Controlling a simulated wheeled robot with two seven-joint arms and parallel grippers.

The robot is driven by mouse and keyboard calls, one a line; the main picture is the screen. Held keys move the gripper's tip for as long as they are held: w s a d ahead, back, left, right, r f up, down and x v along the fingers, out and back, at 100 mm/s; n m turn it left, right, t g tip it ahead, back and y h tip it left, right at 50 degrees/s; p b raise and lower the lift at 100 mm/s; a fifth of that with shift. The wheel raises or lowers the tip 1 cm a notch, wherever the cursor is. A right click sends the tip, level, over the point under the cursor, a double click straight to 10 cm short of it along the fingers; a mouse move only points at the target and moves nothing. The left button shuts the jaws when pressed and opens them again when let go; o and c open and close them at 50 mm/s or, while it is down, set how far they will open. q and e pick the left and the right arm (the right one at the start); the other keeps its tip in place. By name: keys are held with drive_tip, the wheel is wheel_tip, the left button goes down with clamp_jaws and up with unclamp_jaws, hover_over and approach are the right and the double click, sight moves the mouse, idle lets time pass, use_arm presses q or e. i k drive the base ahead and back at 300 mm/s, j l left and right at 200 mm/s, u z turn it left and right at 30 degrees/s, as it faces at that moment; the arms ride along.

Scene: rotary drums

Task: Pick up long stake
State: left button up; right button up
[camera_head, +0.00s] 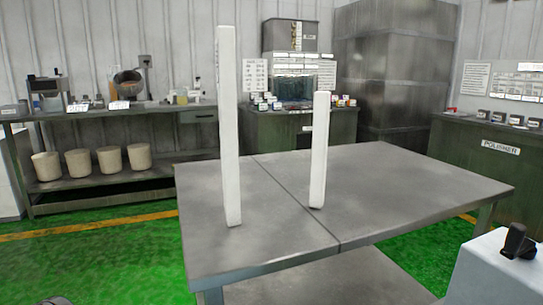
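Two white stakes stand upright on a grey metal table (400,185). The long stake (228,125) is on the left, near the table's left front part, with its base on the top and its upper end well above the table. The shorter stake (319,150) stands to its right and a little farther back, clear of the long one. Neither stake is held. I cannot make out either of my grippers in this view.
A workbench with several pots (108,160) is behind left. A green cabinet (290,128) is behind. A white block with a black part (517,241) is at lower right.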

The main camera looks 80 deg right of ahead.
sight(225, 49)
drive_tip(key=k+j+z, duration=0.1)
drive_tip(key=z, duration=1.15)
drive_tip(key=i+l+z, duration=0.1)
drive_tip(key=z, duration=0.35)
drive_tip(key=i+z, duration=0.1)
drive_tip(key=z, duration=0.35)
drive_tip(key=i+z, duration=0.1)
drive_tip(key=z, duration=0.35)
drive_tip(key=j+z, duration=0.3)
drive_tip(key=j, duration=0.25)
drive_tip(key=j+z, duration=0.3)
drive_tip(key=j, duration=0.3)
